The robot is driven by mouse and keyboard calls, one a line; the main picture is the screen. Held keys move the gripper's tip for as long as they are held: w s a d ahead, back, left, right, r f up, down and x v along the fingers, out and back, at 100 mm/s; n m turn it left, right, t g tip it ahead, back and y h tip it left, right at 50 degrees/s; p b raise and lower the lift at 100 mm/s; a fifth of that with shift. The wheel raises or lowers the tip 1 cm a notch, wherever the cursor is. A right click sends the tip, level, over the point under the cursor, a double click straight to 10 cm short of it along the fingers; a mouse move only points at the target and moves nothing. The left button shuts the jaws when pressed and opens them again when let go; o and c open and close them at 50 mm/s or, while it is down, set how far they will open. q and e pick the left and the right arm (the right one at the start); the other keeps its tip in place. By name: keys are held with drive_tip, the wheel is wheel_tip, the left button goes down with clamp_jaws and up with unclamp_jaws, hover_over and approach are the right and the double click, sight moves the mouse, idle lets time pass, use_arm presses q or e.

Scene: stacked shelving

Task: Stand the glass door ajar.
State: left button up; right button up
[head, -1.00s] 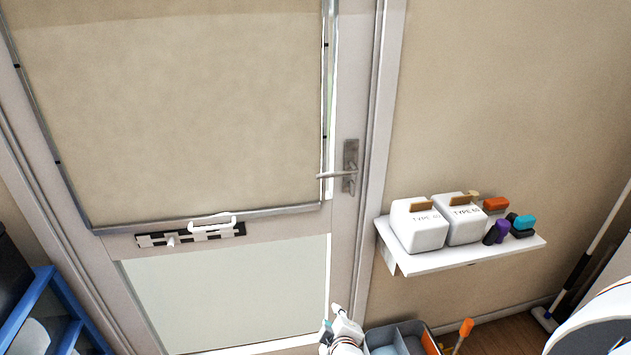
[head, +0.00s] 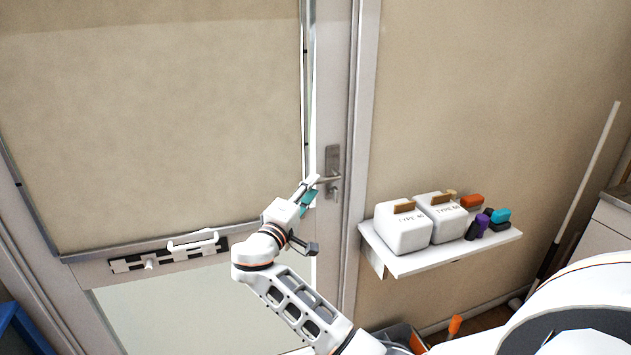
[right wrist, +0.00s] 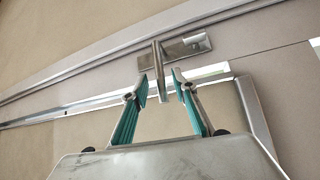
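The glass door (head: 185,300) fills the left of the head view, with a beige blind over its upper part. It appears closed in its frame. Its metal lever handle (head: 328,181) sits on a plate at the door's right edge. My right gripper (head: 309,187) is at the lever's free end. In the right wrist view the handle (right wrist: 158,65) reaches between the two open, teal-padded fingers (right wrist: 160,86). The fingers stand either side of the lever's end and do not appear closed on it. My left gripper is out of view.
A white wall shelf (head: 440,256) right of the door holds two white boxes (head: 403,230) and several small coloured items. A bin with an orange-handled tool (head: 455,325) stands below the shelf.

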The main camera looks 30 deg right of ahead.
drive_tip(key=x, duration=0.3)
drive_tip(key=shift+w, duration=0.1)
drive_tip(key=shift+w+d, duration=0.1)
drive_tip(key=shift+d, duration=0.1)
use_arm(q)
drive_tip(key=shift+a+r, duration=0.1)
use_arm(e)
clamp_jaws()
